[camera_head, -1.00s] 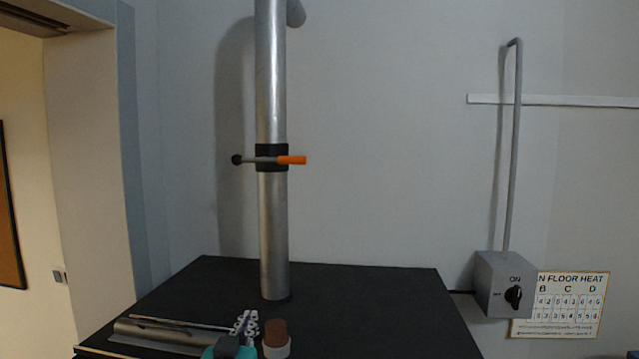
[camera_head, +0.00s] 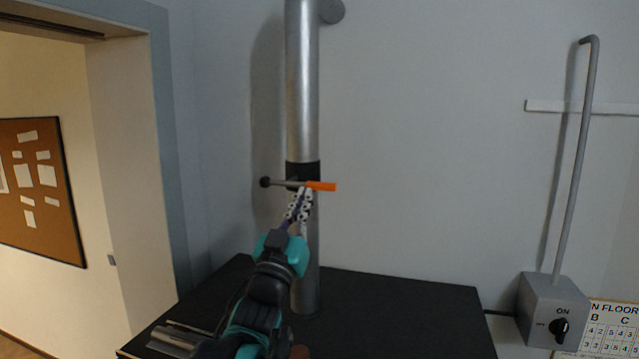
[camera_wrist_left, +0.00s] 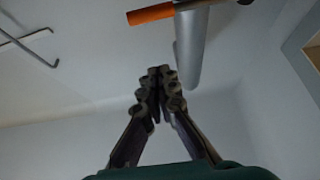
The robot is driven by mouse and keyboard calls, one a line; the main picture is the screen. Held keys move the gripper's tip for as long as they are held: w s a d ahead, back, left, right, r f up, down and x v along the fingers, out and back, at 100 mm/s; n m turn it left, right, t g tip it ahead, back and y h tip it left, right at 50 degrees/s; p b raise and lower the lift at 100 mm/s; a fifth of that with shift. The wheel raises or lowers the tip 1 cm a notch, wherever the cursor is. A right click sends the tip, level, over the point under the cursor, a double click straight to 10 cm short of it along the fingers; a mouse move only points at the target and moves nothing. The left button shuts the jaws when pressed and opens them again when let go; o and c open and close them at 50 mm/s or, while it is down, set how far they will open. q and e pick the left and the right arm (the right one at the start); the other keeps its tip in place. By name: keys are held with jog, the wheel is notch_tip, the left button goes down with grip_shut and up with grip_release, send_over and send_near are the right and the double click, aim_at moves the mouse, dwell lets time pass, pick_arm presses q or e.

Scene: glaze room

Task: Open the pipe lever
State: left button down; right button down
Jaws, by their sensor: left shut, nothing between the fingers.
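The pipe lever (camera_head: 321,186) has an orange grip on a thin grey bar with a black ball at its left end. It lies level across a black collar (camera_head: 303,171) on an upright silver pipe (camera_head: 302,90). My left gripper (camera_head: 303,192) is raised in front of the pipe, its fingertips just below the lever in the head view. In the left wrist view the fingers (camera_wrist_left: 160,72) are closed together and empty. The orange grip (camera_wrist_left: 151,14) and the pipe (camera_wrist_left: 191,45) show beyond the fingertips, apart from them. My right gripper is not in view.
The pipe stands on a black table (camera_head: 400,305). A cork board (camera_head: 40,190) hangs at the left. Space right of the pipe is clear.

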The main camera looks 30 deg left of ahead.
aim_at(318, 185)
pick_arm(q)
jog(key=w+p, duration=0.1)
jog(key=w, duration=0.2)
jog(key=w+a+r+p, duration=0.1)
jog(key=w, duration=0.2)
jog(key=w+a+p, duration=0.1)
jog(key=w, duration=0.2)
jog(key=shift+w+a+r, duration=0.1)
jog(key=shift+r, duration=0.05)
jog(key=shift+f, duration=0.2)
